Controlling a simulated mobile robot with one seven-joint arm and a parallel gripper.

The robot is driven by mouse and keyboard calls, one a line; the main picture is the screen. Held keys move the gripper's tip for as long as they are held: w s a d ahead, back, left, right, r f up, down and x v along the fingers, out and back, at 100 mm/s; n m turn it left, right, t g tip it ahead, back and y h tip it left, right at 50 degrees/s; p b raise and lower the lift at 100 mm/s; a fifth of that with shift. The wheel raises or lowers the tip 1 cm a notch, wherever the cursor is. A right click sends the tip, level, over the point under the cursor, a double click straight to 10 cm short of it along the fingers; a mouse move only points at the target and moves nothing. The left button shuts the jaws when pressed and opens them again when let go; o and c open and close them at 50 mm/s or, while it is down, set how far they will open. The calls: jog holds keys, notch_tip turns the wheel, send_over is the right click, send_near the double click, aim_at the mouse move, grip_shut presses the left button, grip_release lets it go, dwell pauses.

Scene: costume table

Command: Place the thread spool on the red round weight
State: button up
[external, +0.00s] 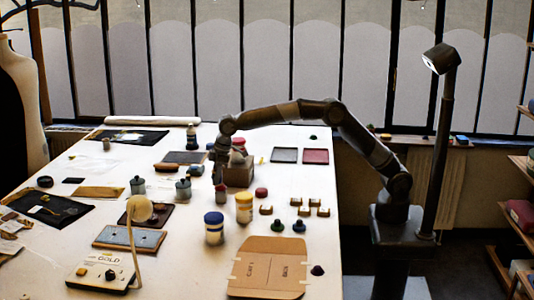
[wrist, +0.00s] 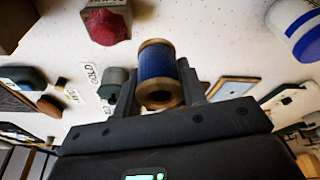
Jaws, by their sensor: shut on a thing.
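My gripper (wrist: 157,90) is shut on the thread spool (wrist: 157,64), which has blue thread and wooden ends. One wooden end faces the wrist camera between the two dark fingers. In the external view my gripper (external: 221,172) points down over the middle of the table, and the spool is too small there to make out clearly. A small red round piece (external: 261,193), which looks like the red weight, lies on the table to the right of my gripper. It is apart from my gripper and its top looks bare.
A brown box (external: 238,174) with things on top stands close behind my gripper. A red-faced block (wrist: 106,24) shows at the wrist view's top. A cardboard piece (external: 268,266) lies near the front.

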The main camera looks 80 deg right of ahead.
jog(key=s+d+r, duration=0.3)
jog(key=s+d, duration=1.8)
jog(key=d, duration=0.1)
send_over(258, 190)
jog(key=shift+m, duration=0.4)
jog(key=f, duration=0.4)
jog(key=s+f, duration=0.1)
jog(key=f, duration=0.1)
jog(key=shift+d+f, duration=0.15)
jog(key=shift+f, duration=2.15)
jog(key=shift+f, duration=0.1)
jog(key=o, duration=1)
